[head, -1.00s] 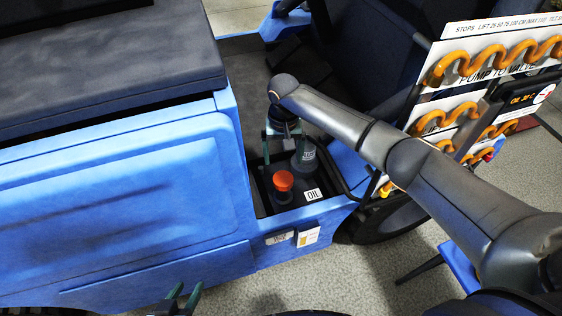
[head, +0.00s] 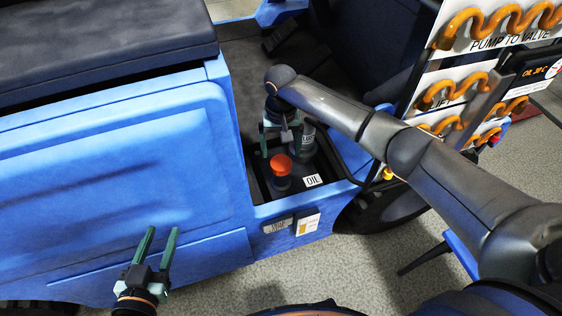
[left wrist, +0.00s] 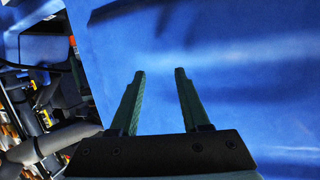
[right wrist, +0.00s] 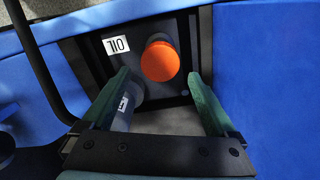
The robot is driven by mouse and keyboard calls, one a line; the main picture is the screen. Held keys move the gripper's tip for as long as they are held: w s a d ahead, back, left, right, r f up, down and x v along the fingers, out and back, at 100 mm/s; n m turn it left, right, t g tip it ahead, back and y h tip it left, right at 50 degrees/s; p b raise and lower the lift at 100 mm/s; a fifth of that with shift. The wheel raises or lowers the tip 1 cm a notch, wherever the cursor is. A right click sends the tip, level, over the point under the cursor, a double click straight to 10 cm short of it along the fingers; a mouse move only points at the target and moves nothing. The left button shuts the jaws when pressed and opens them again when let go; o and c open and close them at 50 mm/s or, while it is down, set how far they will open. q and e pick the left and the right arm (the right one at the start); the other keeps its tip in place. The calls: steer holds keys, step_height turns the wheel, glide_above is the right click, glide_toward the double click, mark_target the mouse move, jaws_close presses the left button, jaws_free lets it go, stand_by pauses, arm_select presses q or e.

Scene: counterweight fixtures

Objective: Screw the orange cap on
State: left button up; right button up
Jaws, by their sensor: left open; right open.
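The orange cap (head: 281,163) sits on top of a dark neck in the recessed bay beside the OIL label (head: 313,180); I cannot tell how tightly it is seated. In the right wrist view the orange cap (right wrist: 160,61) lies ahead, beyond the fingertips. My right gripper (head: 277,152) is open and empty above the bay, behind the cap in the head view. Its green fingers (right wrist: 158,80) are spread with nothing between them. My left gripper (head: 161,232) is open and empty in front of the blue side panel; its fingers also show in the left wrist view (left wrist: 160,72).
A grey bottle-like part (head: 304,140) stands in the bay near the right fingers. Blue body walls (head: 262,209) edge the bay. A panel with orange hoses (head: 490,50) stands at the right. A black wheel (head: 385,213) is below. Floor (head: 300,270) shows in front.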

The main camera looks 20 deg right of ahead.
mark_target(281, 163)
arm_select(q)
steer(key=r+t, duration=0.1)
steer(key=r, duration=0.2)
steer(key=w+r+m+t+h+b, duration=0.1)
steer(key=r, duration=0.2)
steer(key=r+t+h+b, duration=0.1)
steer(key=r+t, duration=0.1)
steer(key=r, duration=0.2)
steer(key=shift+w+d+m, duration=0.2)
steer(key=shift+m, duration=0.2)
arm_select(e)
step_height(281, 163, down, 5)
steer(key=shift+r, duration=0.2)
arm_select(q)
steer(key=shift+s+r+t, duration=0.1)
steer(key=shift+r+t, duration=0.4)
steer(key=shift+r, duration=0.3)
arm_select(e)
steer(key=shift+f, duration=0.3)
arm_select(q)
steer(key=shift+r+p, duration=0.5)
